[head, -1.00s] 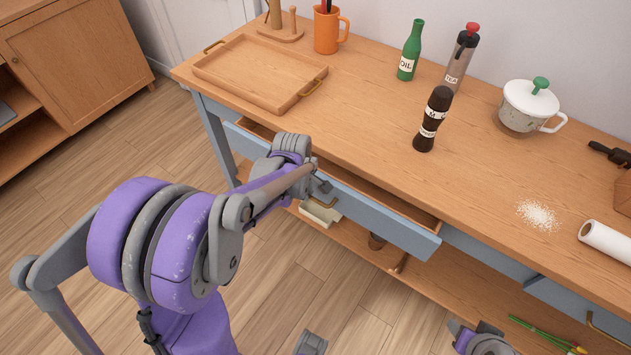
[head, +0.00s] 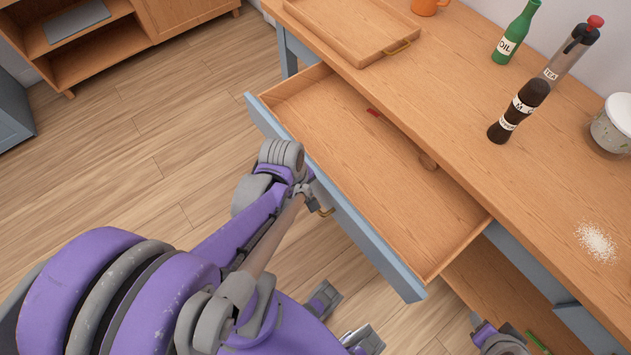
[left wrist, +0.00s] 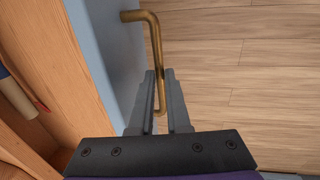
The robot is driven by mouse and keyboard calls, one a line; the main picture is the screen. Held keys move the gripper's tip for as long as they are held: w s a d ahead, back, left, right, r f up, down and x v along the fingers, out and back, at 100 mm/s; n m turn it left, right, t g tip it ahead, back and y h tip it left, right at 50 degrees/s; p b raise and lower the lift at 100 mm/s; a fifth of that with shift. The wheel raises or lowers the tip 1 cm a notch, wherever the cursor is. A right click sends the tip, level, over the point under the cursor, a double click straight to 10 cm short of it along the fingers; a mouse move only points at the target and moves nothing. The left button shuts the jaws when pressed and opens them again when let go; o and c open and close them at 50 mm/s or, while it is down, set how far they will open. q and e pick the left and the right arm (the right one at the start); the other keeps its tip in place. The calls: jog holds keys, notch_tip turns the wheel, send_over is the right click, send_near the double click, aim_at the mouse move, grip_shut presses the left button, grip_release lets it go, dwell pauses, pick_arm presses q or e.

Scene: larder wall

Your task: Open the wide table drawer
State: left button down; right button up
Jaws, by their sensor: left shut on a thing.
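The wide table drawer (head: 385,170) stands pulled well out from under the wooden table top, its blue-grey front (head: 345,215) facing the floor side. My left gripper (head: 312,199) is at the drawer's brass handle (head: 327,212). In the left wrist view my left gripper (left wrist: 161,105) is shut on the lower part of the same handle (left wrist: 155,40). A part of my right arm shows at the bottom edge of the head view; its jaws (head: 475,321) are too small and cut off to read.
A small red item (head: 373,112) and a brown rounded item (head: 428,162) lie toward the drawer's back. A tray (head: 350,28), green oil bottle (head: 516,32), dark mill (head: 518,112) and tea bottle (head: 568,55) stand on the table. The floor (head: 180,130) left of the drawer is clear.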

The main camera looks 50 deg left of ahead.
pick_arm(q)
jog(key=shift+s, duration=0.25)
jog(key=c, duration=1.2)
grip_release()
jog(key=shift+o, duration=0.2)
notch_tip(320, 180, up, 11)
jog(key=s+p, duration=0.2)
jog(key=p, duration=0.2)
jog(key=shift+f, duration=0.15)
pick_arm(e)
jog(key=r, duration=0.2)
jog(key=w+r, duration=0.1)
jog(key=r, duration=0.2)
jog(key=shift+w+r, duration=0.3)
jog(key=shift+w, duration=0.05)
